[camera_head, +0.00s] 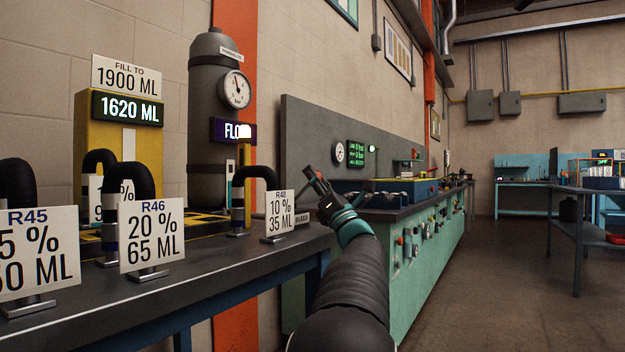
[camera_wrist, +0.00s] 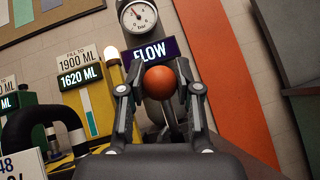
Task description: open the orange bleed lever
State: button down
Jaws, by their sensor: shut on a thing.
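The orange ball knob of the bleed lever (camera_wrist: 161,83) shows in the wrist view, between the two fingers of my gripper (camera_wrist: 160,92). The fingers are shut on it, one on each side. The lever's shaft and mount below the knob are mostly hidden by my gripper. In the head view my gripper (camera_head: 318,183) is above the right end of the dark bench, and the knob cannot be made out there. A small bleed label (camera_head: 302,219) is partly visible behind the R48 card.
A lit FLOW sign (camera_head: 232,130) stands before the grey tank with a gauge (camera_head: 235,89). The yellow reservoir display (camera_head: 128,108) reads 1620 ML under a "fill to 1900 ML" card. Black hoses and cards R45, R46 (camera_head: 152,235) and R48 (camera_head: 279,215) line the bench.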

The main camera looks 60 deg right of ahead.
jog(key=c, duration=0.8)
grip_release()
jog(key=v, duration=1.2)
jog(key=shift+f, duration=0.1)
